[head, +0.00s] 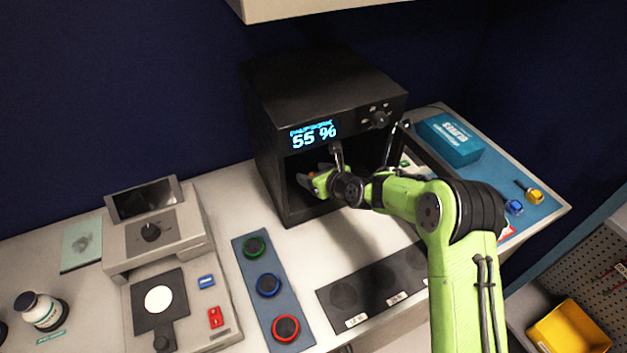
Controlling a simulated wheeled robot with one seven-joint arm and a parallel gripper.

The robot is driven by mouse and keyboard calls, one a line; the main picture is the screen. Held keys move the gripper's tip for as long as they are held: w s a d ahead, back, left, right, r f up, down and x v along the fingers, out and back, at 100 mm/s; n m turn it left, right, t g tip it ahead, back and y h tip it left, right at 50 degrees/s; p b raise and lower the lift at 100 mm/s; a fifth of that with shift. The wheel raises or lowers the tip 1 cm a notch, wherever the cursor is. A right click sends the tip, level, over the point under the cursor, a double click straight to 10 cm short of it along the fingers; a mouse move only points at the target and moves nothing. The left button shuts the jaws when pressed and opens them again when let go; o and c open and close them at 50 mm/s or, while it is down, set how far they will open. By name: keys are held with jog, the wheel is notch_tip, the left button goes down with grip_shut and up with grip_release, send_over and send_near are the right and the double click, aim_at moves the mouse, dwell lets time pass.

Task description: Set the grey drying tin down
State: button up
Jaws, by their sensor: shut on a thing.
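My gripper (312,180) reaches into the open front of a black drying cabinet (320,82) in the head view. It is shut on the grey drying tin, which is mostly hidden by the fingers, the wrist and the dark interior. I cannot tell whether the tin touches the cabinet floor. The cabinet display (314,135) reads 55 %. The cabinet door (398,140) stands open at the right side of the opening.
A dark plate with round recesses (345,294) lies at the bench front. A blue strip with green, blue and red rings (268,284) and a grey instrument (158,246) stand left. A teal box (449,139) is right of the cabinet. A yellow bin (568,328) sits lower right.

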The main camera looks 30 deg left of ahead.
jog(key=shift+w+a+f, duration=0.1)
jog(key=shift+a+f, duration=0.1)
jog(key=shift+f, duration=1.55)
jog(key=shift+f, duration=0.1)
jog(key=o, duration=1.1)
jog(key=shift+c, duration=0.2)
jog(key=shift+d+r, duration=0.15)
jog(key=shift+r, duration=0.1)
jog(key=v, duration=1.1)
jog(key=shift+s+d, duration=0.2)
jog(key=shift+d, duration=0.15)
jog(key=shift+r, duration=0.1)
